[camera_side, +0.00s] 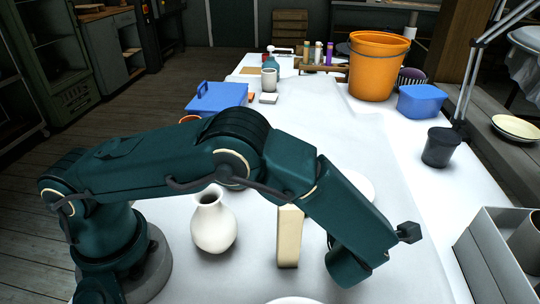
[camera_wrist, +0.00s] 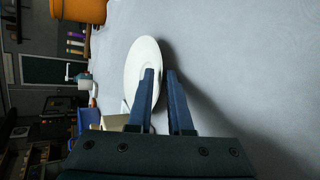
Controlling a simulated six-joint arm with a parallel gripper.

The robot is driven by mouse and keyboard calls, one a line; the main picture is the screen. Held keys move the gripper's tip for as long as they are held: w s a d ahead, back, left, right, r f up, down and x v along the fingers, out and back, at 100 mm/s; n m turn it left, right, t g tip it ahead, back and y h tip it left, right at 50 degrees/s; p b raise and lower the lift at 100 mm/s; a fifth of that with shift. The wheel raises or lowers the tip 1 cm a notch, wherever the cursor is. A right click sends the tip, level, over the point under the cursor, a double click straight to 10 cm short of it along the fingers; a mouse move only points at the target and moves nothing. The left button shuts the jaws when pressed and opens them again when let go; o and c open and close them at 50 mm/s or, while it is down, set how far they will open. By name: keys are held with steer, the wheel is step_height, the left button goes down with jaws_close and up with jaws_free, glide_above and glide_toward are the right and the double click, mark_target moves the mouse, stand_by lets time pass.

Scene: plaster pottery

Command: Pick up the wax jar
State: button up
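No jar is plainly marked as wax. A white plate (camera_wrist: 143,75) lies beyond the fingertips, partly hidden by one finger. In the side view my fingers are hidden behind my arm.
A white vase (camera_side: 213,225) and a cream block (camera_side: 289,238) stand near my arm. An orange bucket (camera_side: 377,65), a blue tub (camera_side: 421,101) and a blue box (camera_side: 216,97) are farther back. A grey crate (camera_side: 490,250) is at right.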

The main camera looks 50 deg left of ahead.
steer(key=shift+r, duration=0.15)
steer(key=v, duration=1.1)
steer(key=shift+d+r, duration=0.1)
steer(key=shift+d, duration=0.05)
steer(key=o, duration=0.4)
steer(key=shift+s+d+r, duration=0.1)
steer(key=shift+s, duration=0.15)
steer(key=o, duration=0.9)
steer(key=shift+s+r, duration=0.1)
